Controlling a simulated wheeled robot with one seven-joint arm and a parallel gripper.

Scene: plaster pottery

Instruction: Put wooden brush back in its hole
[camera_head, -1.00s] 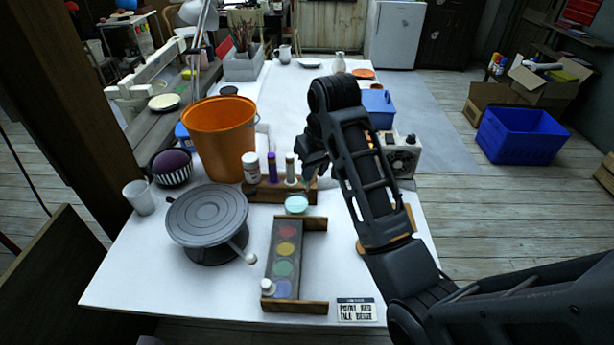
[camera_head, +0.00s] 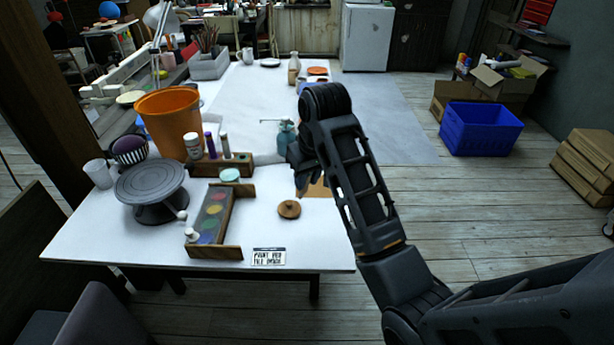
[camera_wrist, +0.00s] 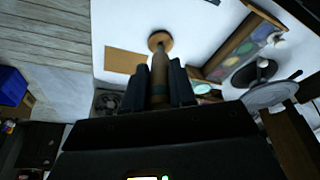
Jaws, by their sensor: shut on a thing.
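In the wrist view, my gripper (camera_wrist: 158,84) is shut on the wooden brush (camera_wrist: 160,70), a brown rod held lengthwise between the dark fingers.
A round wooden disc (camera_head: 289,209) lies on the white table in front of my gripper. A paint palette (camera_head: 213,214), a grey turntable (camera_head: 150,183) and an orange bucket (camera_head: 170,120) stand to the left. A teal bottle (camera_head: 286,137) stands behind my gripper.

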